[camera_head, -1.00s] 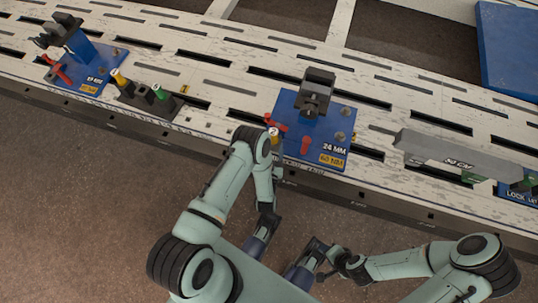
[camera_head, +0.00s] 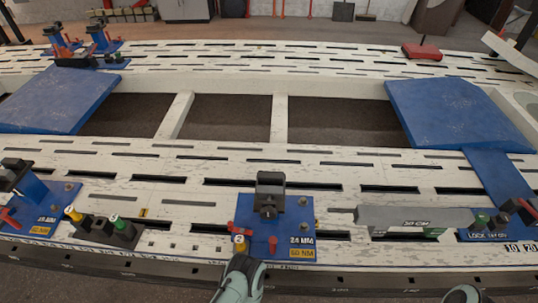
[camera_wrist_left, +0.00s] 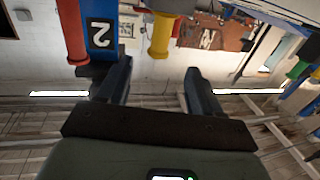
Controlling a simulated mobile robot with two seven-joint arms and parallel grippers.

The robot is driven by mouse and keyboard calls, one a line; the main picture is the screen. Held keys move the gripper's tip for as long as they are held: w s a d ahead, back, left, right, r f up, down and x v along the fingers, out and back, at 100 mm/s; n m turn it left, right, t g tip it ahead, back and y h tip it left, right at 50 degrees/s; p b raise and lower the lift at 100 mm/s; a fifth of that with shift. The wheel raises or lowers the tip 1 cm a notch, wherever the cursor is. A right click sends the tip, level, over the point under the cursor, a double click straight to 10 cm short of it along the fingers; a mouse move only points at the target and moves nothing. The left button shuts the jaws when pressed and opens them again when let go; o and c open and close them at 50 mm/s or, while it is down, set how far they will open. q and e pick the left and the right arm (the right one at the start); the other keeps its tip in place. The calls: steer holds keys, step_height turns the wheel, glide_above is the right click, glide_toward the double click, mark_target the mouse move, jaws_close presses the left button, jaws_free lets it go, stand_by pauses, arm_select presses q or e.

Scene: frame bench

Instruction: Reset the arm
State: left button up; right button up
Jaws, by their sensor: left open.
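A small piece of my right arm (camera_head: 462,294) shows at the bottom right.
The slotted white bench (camera_head: 330,165) spans the view. On its near rail stand the blue 24 MM station (camera_head: 275,232), a left blue station (camera_head: 38,205), a socket block (camera_head: 110,230) and a grey torque tool (camera_head: 412,218). Blue ramps (camera_head: 460,112) lie across open gaps.

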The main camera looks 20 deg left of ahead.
arm_select(q)
steer(key=shift+a, duration=0.1)
steer(key=s+d+r+g+h+p, duration=0.2)
steer(key=s+r+g+h+p, duration=0.1)
steer(key=s, duration=0.4)
steer(key=s+d+r+m+g+h+p, duration=0.1)
steer(key=s+d+r+g+h+p, duration=0.2)
steer(key=s+g, duration=0.3)
steer(key=s+d+r+g+h+p, duration=0.3)
steer(key=s+r+g+h+p, duration=0.2)
steer(key=s+g, duration=0.2)
steer(key=shift+s+d+r+g+p, duration=0.25)
steer(key=shift+s+g+p, duration=0.05)
steer(key=shift+g, duration=0.3)
